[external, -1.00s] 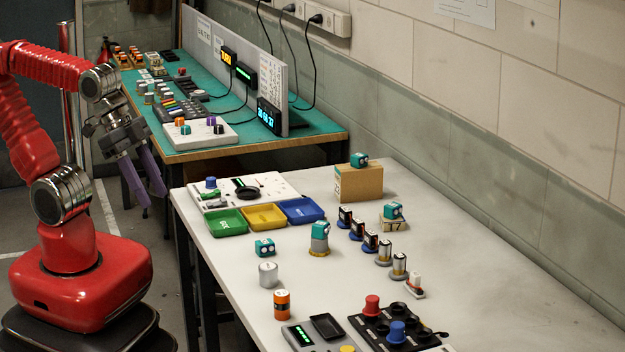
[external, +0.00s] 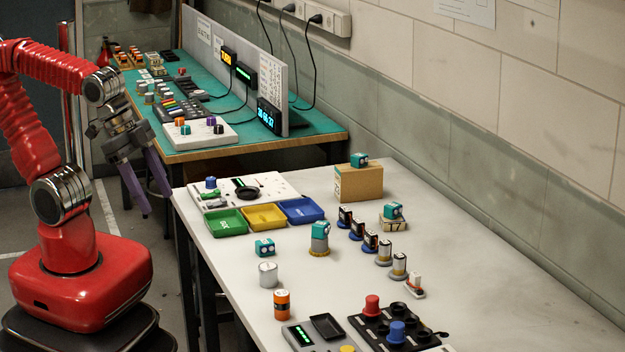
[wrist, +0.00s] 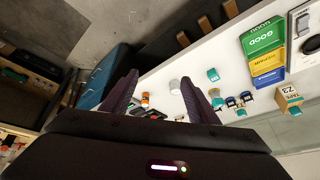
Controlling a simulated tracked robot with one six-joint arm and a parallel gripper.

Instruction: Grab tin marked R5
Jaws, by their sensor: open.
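No R5 mark is readable in either view, so I cannot tell which tin carries it. Two tin-like cylinders stand upright near the front left edge of the white table: a plain silver-white one (external: 268,274) and an orange one with a dark band (external: 282,304). In the wrist view the pale cylinder (wrist: 175,86) and the orange one (wrist: 145,99) show between and beyond my fingers. My gripper (external: 157,203) is open and empty, pointing down, left of the white table and clear of both cylinders.
The white table holds green (external: 227,223), yellow (external: 264,216) and blue (external: 301,210) trays, teal blocks (external: 264,247), a cardboard box (external: 358,183) and several batteries on stands. A black knob panel (external: 398,325) lies in front. A green bench (external: 300,130) stands behind.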

